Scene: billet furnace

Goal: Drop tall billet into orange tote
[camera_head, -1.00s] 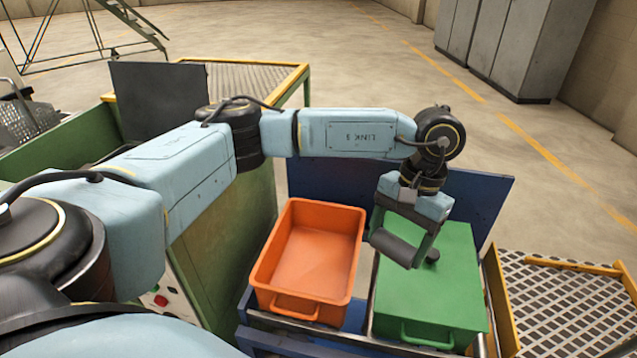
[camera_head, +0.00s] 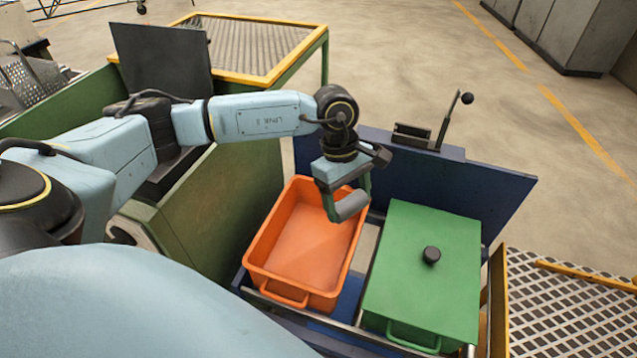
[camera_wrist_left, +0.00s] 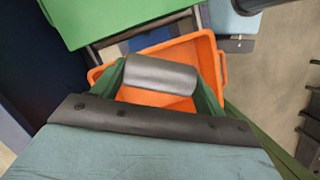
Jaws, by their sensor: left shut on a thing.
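My left gripper (camera_head: 347,196) is shut on a grey cylindrical billet (camera_head: 352,205), which lies roughly level between the fingers. The billet also shows in the left wrist view (camera_wrist_left: 160,75). Gripper and billet are above the right side of the open orange tote (camera_head: 274,218), near its right rim. In the left wrist view the orange tote (camera_wrist_left: 207,55) lies below and behind the billet. The part of the tote floor that shows is empty. My right gripper is not in view.
A green lidded box (camera_head: 410,275) with a black knob stands right of the tote. Behind it rises a blue panel (camera_head: 500,190) with a black-knobbed lever (camera_head: 450,115). A green cabinet (camera_head: 220,200) stands left of the tote. A metal grating platform (camera_head: 565,305) is at the right.

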